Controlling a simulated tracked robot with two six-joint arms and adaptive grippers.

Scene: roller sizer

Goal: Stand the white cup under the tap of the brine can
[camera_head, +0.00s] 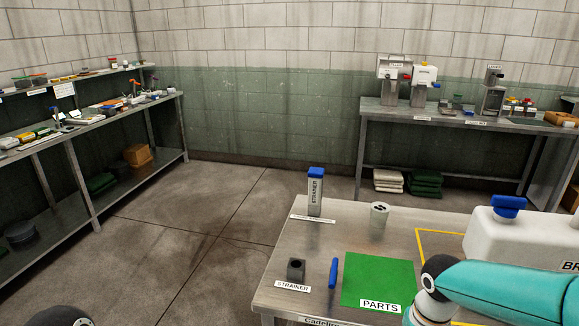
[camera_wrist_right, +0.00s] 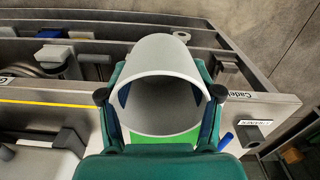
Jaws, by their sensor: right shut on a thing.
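The white cup (camera_wrist_right: 160,60) fills the middle of the right wrist view, with its open mouth towards the camera. My right gripper (camera_wrist_right: 160,95) is shut on it, with a finger on each side. In the head view my teal right arm enters at the right, but its gripper and the cup are out of frame. The brine can (camera_head: 490,240) is a white body with a blue cap (camera_head: 509,206), cut off by the right edge and partly behind my arm. Its tap cannot be seen in the head view. My left gripper is not in view.
Yellow tape (camera_head: 420,245) marks an area by the can. Shelves stand left; another bench stands behind.

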